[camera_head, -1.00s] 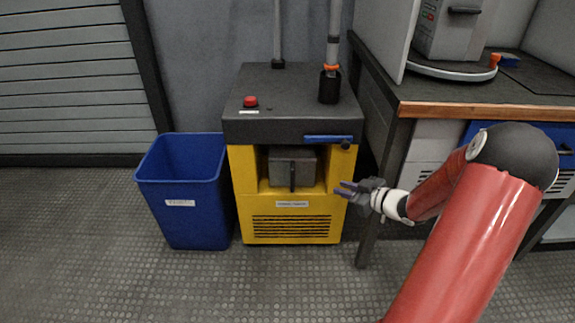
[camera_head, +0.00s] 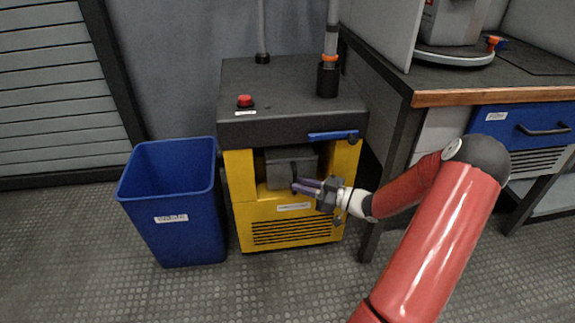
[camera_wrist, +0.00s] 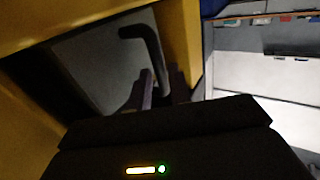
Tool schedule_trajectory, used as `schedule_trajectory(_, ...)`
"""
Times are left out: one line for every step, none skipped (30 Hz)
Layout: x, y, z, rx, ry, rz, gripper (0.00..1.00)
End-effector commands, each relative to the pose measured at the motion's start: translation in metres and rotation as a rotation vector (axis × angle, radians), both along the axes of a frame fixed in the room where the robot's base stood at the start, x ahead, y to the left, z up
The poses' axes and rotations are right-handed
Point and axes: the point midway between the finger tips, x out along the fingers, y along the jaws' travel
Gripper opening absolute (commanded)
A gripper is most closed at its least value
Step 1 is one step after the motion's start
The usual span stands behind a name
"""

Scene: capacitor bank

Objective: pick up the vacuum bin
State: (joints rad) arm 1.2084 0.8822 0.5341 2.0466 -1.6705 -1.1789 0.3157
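The vacuum bin (camera_head: 278,171) is a grey box with a dark handle, seated in the opening of the yellow machine (camera_head: 242,215) with the black top. In the wrist view, the grey face of the bin (camera_wrist: 90,65) and the dark bent handle (camera_wrist: 148,50) lie ahead of my gripper. My gripper (camera_head: 296,186) is at the lower right of the bin's front. In the wrist view, the two fingers of my gripper (camera_wrist: 160,75) stand apart, with the lower part of the handle appearing between them. Contact cannot be told.
A blue waste bin (camera_head: 176,242) stands on the floor left of the machine. A workbench (camera_head: 480,97) with a dark leg and blue drawer stands to the right. The machine has a blue lever (camera_head: 330,135) above the opening and a red button (camera_head: 245,100) on top.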

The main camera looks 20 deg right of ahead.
Motion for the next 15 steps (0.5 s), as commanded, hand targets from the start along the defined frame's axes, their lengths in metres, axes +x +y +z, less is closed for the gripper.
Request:
schedule_trajectory(0.007, 0.005, -0.002, 0.001, -0.002, 0.002, 0.2)
schedule_trajectory(0.011, 0.008, -0.001, 0.001, -0.001, 0.002, 0.2)
schedule_trajectory(0.015, 0.012, -0.001, 0.001, -0.001, 0.001, 0.2)
schedule_trajectory(0.017, 0.014, -0.001, 0.001, -0.001, 0.001, 0.2)
schedule_trajectory(0.019, 0.016, -0.001, 0.001, -0.001, 0.001, 0.2)
schedule_trajectory(0.021, 0.017, -0.001, 0.0, 0.0, 0.001, 0.2)
schedule_trajectory(0.023, 0.018, -0.001, 0.0, 0.0, 0.001, 0.2)
schedule_trajectory(0.023, 0.019, 0.0, 0.0, 0.0, 0.0, 0.2)
schedule_trajectory(0.024, 0.019, 0.0, 0.0, 0.0, -0.001, 0.2)
schedule_trajectory(0.024, 0.019, 0.0, 0.0, 0.0, -0.001, 0.2)
schedule_trajectory(0.024, 0.019, 0.0, 0.0, 0.0, -0.001, 0.2)
schedule_trajectory(0.023, 0.019, 0.0, -0.001, 0.001, -0.001, 0.2)
schedule_trajectory(0.023, 0.019, 0.0, 0.0, 0.0, -0.001, 0.2)
schedule_trajectory(0.023, 0.019, 0.0, 0.0, 0.0, -0.001, 0.2)
schedule_trajectory(0.023, 0.019, 0.0, -0.001, 0.001, -0.001, 0.15)
